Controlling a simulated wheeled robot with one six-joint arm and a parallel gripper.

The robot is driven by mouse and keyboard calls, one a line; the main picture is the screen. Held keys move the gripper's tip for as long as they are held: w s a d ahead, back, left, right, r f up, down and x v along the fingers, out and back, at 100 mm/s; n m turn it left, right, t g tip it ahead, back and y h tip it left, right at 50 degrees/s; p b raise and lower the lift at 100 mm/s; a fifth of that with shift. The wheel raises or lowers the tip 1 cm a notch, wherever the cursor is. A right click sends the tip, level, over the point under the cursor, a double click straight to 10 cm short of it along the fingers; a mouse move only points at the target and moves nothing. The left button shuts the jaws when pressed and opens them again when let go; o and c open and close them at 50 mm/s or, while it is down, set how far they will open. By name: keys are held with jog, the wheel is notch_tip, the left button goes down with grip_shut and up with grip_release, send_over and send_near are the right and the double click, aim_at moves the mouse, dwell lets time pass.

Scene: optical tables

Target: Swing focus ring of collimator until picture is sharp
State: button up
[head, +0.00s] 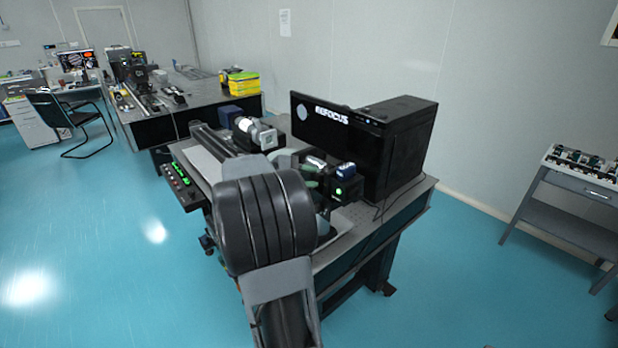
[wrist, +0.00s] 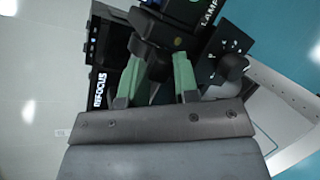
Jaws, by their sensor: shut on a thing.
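My gripper (wrist: 158,62) has its green fingers closed around a dark part (wrist: 153,68), which looks like the focus ring's grip on the collimator; its outline is partly hidden by the fingers. In the head view my gripper (head: 308,170) is at the instruments on the near optical table, mostly behind my own black arm. The black screen (head: 340,125) faces the bench with white lettering ending in "EFOCUS" and a pale grey round spot on its left. The lettering also shows on the screen in the wrist view (wrist: 98,88). The spot's sharpness is too small to judge.
A black box (head: 405,150) with a green-lit unit (head: 340,190) in front stands on the table (head: 385,225). A grey-white cylindrical device (head: 255,132) and a control strip with green lights (head: 180,182) are to the left. A labelled "LAMP" unit (wrist: 205,15) is close to my fingers.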

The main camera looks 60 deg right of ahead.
jog(key=p, duration=0.1)
jog(key=r+y+p, duration=0.1)
jog(key=p, duration=0.1)
jog(key=r+p, duration=0.1)
jog(key=shift+s+d+r+n+t+y+p, duration=0.2)
jog(key=shift+d+n+t+y+p, duration=0.1)
jog(key=shift+t+y, duration=0.1)
jog(key=shift+d+r+t+y+p, duration=0.3)
jog(key=shift+y+p, duration=0.4)
jog(key=shift+p, duration=0.4)
jog(key=shift+y+p, duration=0.4)
jog(key=shift+p, duration=0.05)
jog(key=shift+d+f+n, duration=0.1)
jog(key=shift+n, duration=0.2)
jog(key=o, duration=0.9)
jog(key=shift+f, duration=0.1)
